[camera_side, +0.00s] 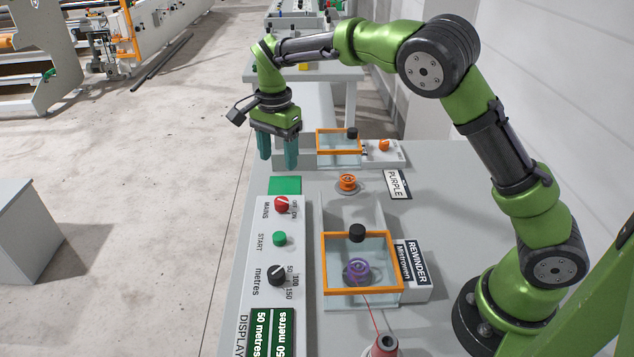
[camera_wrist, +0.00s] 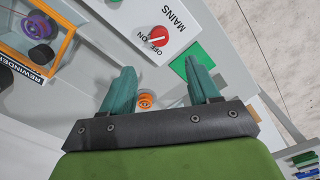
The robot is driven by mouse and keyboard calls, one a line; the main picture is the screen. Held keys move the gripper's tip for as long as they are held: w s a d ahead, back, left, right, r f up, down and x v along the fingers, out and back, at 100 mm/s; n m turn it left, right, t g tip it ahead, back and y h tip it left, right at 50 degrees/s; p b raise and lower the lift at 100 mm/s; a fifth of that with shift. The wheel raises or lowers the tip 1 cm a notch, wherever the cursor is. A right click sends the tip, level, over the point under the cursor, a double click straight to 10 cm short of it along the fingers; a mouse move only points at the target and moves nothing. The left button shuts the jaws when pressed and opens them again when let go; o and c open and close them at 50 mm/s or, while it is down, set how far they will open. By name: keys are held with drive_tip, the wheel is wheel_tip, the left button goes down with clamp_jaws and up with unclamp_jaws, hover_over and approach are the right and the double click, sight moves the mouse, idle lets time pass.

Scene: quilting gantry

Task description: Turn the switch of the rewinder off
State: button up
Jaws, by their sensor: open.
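The rewinder (camera_side: 408,292) is a grey unit with an orange-framed clear cover over a purple spool (camera_side: 357,270). Its panel (camera_side: 262,218) carries a red MAINS switch (camera_side: 282,205) with a white pointer mark and OFF and ON labels. I cannot tell surely which label the mark points to. The switch also shows in the wrist view (camera_wrist: 158,36), beyond my fingertips. My gripper (camera_side: 277,164) has teal fingers spread apart with nothing between them. It hangs above and behind the panel's far end, clear of the switch. It also shows in the wrist view (camera_wrist: 163,77).
A green START button (camera_side: 279,239), a black metres knob (camera_side: 277,275) and a green display (camera_side: 271,334) line the panel. A green square (camera_side: 285,185) lies beyond it. An orange spool (camera_side: 347,182), PURPLE label (camera_side: 398,184) and second orange-framed box (camera_side: 339,157) stand nearby.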

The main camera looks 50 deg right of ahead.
sight(281, 199)
wheel_tip(281, 199, down, 12)
drive_tip(key=shift+f, duration=0.2)
drive_tip(key=c, duration=1)
drive_tip(key=shift+c, duration=0.2)
drive_tip(key=shift+n, duration=0.4)
drive_tip(key=n, duration=0.5)
drive_tip(key=shift+w+r, duration=0.1)
drive_tip(key=n, duration=0.6)
